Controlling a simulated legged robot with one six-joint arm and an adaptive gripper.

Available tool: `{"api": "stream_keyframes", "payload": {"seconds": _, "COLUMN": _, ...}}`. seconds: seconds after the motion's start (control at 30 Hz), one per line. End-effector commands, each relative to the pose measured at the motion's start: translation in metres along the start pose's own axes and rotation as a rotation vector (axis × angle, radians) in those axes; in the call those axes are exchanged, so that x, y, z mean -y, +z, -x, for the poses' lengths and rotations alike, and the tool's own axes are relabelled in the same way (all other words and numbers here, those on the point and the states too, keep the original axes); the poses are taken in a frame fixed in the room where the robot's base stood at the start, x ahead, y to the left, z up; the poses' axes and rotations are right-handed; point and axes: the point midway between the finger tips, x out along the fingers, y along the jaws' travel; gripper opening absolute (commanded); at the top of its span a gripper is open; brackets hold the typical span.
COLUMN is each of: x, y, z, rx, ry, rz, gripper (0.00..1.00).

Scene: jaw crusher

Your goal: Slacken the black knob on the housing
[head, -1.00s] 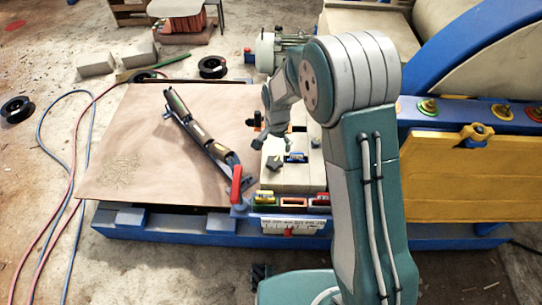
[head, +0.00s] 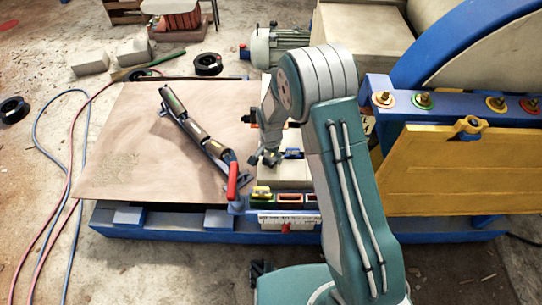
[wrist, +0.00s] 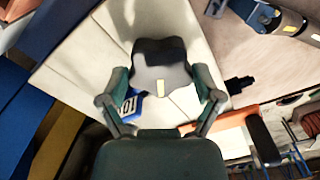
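The black knob (wrist: 162,66), a lobed star shape with a small yellow mark, stands on the pale housing (wrist: 75,68). In the wrist view it lies between the two fingers of my gripper (wrist: 160,84). In the head view my gripper (head: 268,154) is low over the housing (head: 285,178) and largely covers the knob.
A blue labelled part (wrist: 128,106) sits close beside the knob. A red-handled lever (head: 232,181) stands left of the housing, near a dark jointed bar (head: 190,128) on the brown board (head: 120,150). Coloured blocks (head: 290,198) line the front edge. A yellow panel (head: 455,170) is at right.

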Motion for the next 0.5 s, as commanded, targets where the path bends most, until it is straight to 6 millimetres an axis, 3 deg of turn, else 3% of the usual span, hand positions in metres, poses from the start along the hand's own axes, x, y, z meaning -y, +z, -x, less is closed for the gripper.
{"api": "stream_keyframes", "payload": {"seconds": 0.5, "x": -0.0003, "y": 0.0011, "z": -0.0018, "rx": 0.003, "ry": 0.003, "rz": 0.055, "gripper": 0.31}}
